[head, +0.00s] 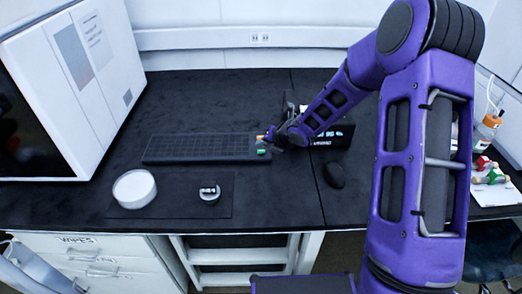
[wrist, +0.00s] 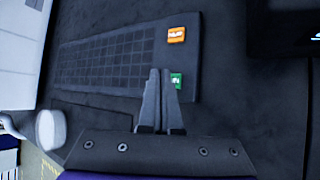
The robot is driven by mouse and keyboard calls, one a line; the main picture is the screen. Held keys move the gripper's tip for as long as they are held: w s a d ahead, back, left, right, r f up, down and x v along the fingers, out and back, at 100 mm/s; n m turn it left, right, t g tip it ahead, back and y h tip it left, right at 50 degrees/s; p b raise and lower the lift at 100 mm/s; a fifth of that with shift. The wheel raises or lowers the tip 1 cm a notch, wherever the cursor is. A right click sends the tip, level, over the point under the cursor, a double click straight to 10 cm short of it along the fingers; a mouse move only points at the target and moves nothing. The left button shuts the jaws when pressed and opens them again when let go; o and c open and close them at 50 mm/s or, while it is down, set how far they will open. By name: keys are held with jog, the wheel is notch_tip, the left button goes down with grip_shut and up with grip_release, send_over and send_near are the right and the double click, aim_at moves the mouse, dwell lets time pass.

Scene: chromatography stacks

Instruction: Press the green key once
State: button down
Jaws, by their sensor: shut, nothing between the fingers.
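The green key (head: 262,152) is at the right end of a dark keyboard (head: 200,148) lying on the black bench. It also shows in the wrist view (wrist: 177,80), partly hidden behind my fingertips. An orange key (wrist: 176,35) with white marking sits at the same end of the keyboard, apart from the green one. My gripper (wrist: 160,72) is shut and empty, its fingertips over or just beside the green key. I cannot tell whether they touch it. In the head view my gripper (head: 272,140) is at the keyboard's right end.
A dark mouse (head: 334,174) lies right of the keyboard. A black box with a lit display (head: 328,136) stands behind my forearm. A white instrument (head: 75,80) stands left.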

notch_tip(320, 180, up, 5)
jog(key=p, duration=0.3)
jog(key=shift+f, duration=0.15)
dwell(0.6)
